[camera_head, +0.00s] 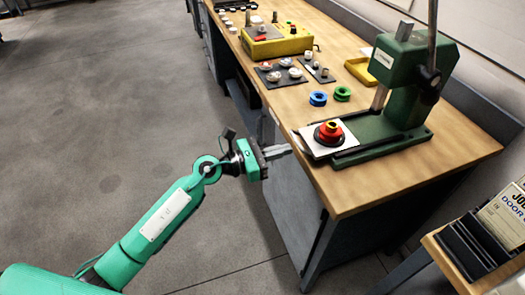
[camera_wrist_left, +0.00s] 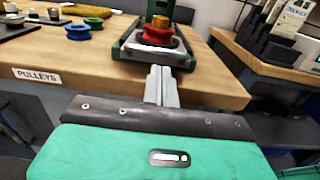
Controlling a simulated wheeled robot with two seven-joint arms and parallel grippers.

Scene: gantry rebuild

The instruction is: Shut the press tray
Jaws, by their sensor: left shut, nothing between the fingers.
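The press tray (camera_head: 310,146) is a pale plate at the front of the green arbor press (camera_head: 400,90), standing out from under the press head toward the table's left edge. A red and yellow pulley (camera_head: 329,130) sits on a black base on it. The tray's front edge shows in the left wrist view (camera_wrist_left: 138,50), straight ahead of the fingers. My left gripper (camera_head: 287,150) is shut and empty, its fingertips pointing at the tray's front at the table edge. Whether they touch the tray I cannot tell. My right gripper is not in view.
Blue (camera_head: 318,98) and green (camera_head: 342,94) rings lie behind the tray on the wooden workbench (camera_head: 440,158). A yellow box (camera_head: 277,42) and dark mats with small parts stand farther back. A second table with a black rack (camera_head: 470,245) is at lower right. Floor at left is clear.

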